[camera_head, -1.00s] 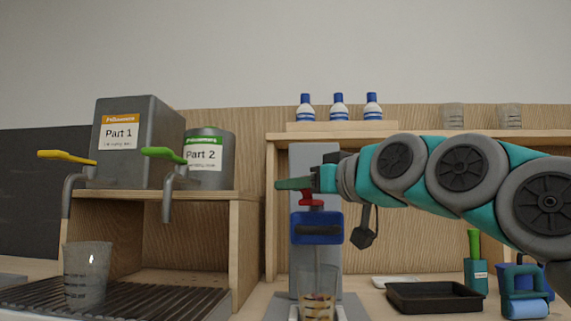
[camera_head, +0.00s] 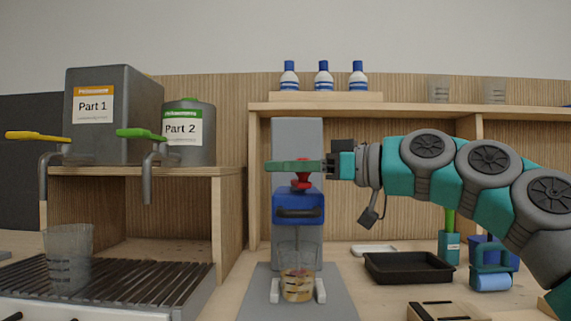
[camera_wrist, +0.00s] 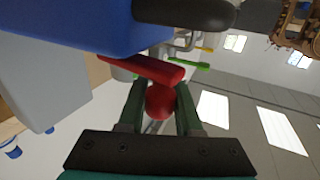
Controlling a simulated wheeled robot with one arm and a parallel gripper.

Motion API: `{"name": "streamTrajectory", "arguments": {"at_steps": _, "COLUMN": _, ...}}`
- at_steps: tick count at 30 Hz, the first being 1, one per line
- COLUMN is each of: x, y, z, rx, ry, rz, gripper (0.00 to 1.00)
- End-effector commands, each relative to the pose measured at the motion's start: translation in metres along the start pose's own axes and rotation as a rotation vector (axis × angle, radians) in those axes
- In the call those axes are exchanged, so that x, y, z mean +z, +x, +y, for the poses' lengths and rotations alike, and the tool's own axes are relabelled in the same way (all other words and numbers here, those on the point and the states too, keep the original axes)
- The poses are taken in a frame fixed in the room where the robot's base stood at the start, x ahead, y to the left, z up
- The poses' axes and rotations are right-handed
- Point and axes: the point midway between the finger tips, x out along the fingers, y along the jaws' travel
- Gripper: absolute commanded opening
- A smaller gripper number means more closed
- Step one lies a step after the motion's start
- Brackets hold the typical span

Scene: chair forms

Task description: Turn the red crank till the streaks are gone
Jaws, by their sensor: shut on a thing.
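The red crank (camera_head: 301,182) sits on top of the blue head of the mixer (camera_head: 285,194), which stands on a grey column. My gripper (camera_head: 290,166) reaches in from the right, level, with its green fingers over the crank. In the wrist view the fingers (camera_wrist: 160,108) are shut around the crank's round red knob (camera_wrist: 160,101), and the red crank arm (camera_wrist: 142,69) runs beside it. A clear cup (camera_head: 297,262) stands under the mixer between two white holders. It holds amber liquid with darker reddish patches (camera_head: 297,286); fine streaks are hard to make out.
At left are Part 1 (camera_head: 97,132) and Part 2 (camera_head: 197,150) dispensers and an empty cup (camera_head: 67,258) on a drip grate. Bottles (camera_head: 322,75) stand on the shelf above.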

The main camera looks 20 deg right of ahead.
Motion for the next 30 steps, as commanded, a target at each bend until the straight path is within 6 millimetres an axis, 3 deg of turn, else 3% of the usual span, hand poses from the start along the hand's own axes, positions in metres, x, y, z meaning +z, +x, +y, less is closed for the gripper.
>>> {"name": "streamTrajectory", "arguments": {"at_steps": 6, "x": 0.001, "y": 0.0, "z": 0.001, "rx": 0.002, "ry": 0.0, "rz": -0.001, "gripper": 0.0}}
{"name": "streamTrajectory", "arguments": {"at_steps": 7, "x": 0.001, "y": 0.0, "z": 0.001, "rx": 0.002, "ry": 0.0, "rz": -0.001, "gripper": 0.34}}
{"name": "streamTrajectory", "arguments": {"at_steps": 15, "x": 0.0, "y": 0.0, "z": 0.001, "rx": 0.002, "ry": 0.0, "rz": 0.0, "gripper": 0.63}}
{"name": "streamTrajectory", "arguments": {"at_steps": 25, "x": 0.0, "y": -0.003, "z": 0.001, "rx": 0.003, "ry": 0.0, "rz": 0.001, "gripper": 0.63}}
{"name": "streamTrajectory", "arguments": {"at_steps": 30, "x": 0.0, "y": -0.019, "z": 0.002, "rx": 0.006, "ry": 0.0, "rz": 0.003, "gripper": 0.63}}
